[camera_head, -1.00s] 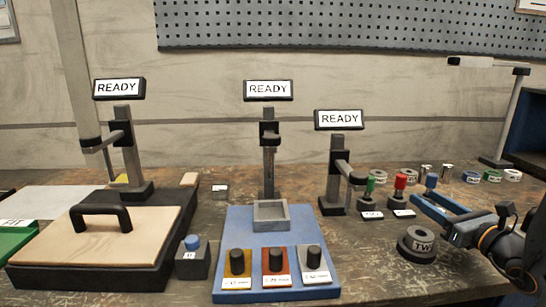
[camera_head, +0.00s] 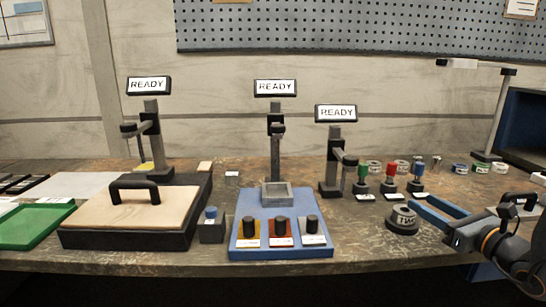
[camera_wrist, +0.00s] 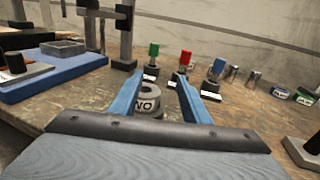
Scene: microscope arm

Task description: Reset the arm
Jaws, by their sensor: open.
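Three dark stands with jointed arms stand along the back of the bench, each under a READY sign: a left stand (camera_head: 152,140), a middle stand (camera_head: 275,155) and a right stand (camera_head: 334,160). The right stand also shows at the top of the wrist view (camera_wrist: 125,45). My gripper (camera_head: 420,203) is open and empty at the right, its blue fingers pointing left into the bench. In the wrist view the fingers (camera_wrist: 153,80) are spread, with a grey labelled ring weight (camera_wrist: 148,100) below and between them. I cannot tell which arm the task means.
A blue base (camera_head: 243,243) with three black knobs and a grey tray (camera_head: 289,194) is in the middle. A handled wooden-topped box (camera_head: 100,240) and green tray (camera_head: 35,240) lie left. Green, red and blue knobs (camera_head: 390,172) stand near my gripper. Several rings lie behind.

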